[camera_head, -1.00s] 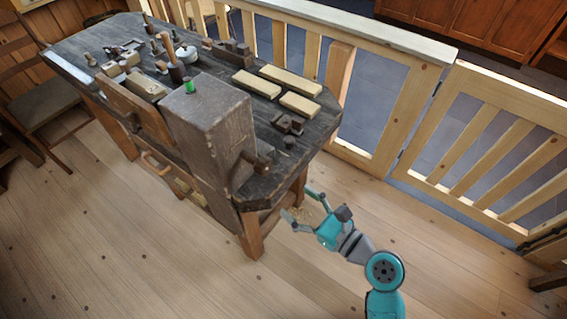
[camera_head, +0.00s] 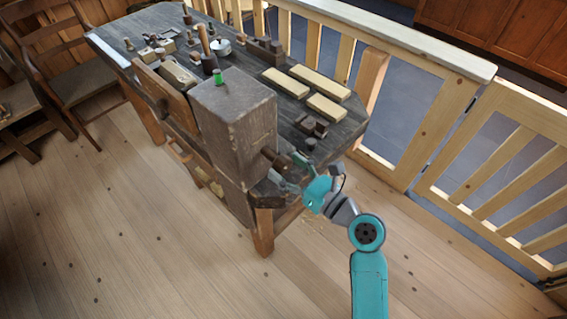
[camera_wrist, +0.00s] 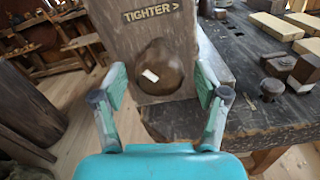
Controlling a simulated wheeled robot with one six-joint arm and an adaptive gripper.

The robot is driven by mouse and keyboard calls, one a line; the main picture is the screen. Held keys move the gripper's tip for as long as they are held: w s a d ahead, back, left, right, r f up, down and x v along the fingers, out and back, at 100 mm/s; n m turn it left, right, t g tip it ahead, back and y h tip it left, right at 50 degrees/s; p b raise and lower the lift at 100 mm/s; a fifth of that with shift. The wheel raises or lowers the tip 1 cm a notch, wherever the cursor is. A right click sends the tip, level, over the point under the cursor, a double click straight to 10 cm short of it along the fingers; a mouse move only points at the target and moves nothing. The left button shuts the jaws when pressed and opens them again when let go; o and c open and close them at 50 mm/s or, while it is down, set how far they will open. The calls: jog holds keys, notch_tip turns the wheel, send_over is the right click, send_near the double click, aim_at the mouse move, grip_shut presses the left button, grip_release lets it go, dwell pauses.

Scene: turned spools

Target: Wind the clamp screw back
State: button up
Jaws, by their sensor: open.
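The clamp screw shows as a dark round wooden knob (camera_wrist: 158,72) with a small white mark, on the face of a big wooden block (camera_wrist: 122,38). The words "TIGHTER >" (camera_wrist: 151,14) are on the block above it. In the head view the screw (camera_head: 274,158) sticks out of the block's right side (camera_head: 236,118). My gripper (camera_wrist: 160,88) is open, one finger on each side of the knob in the wrist view, with a gap at both sides. In the head view my gripper (camera_head: 287,168) is close by the screw. I cannot tell how far the fingertips reach along it.
The block stands at the near end of a dark workbench (camera_head: 342,117). Pale wooden bars (camera_head: 292,82) and small dark blocks (camera_head: 311,124) lie on the bench top. A wooden railing (camera_head: 430,120) runs behind. The floor (camera_head: 150,240) in front is clear.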

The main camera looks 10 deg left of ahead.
jog(key=shift+x, duration=0.8)
jog(key=c, duration=1.2)
jog(key=shift+o, duration=0.2)
jog(key=shift+n, duration=0.4)
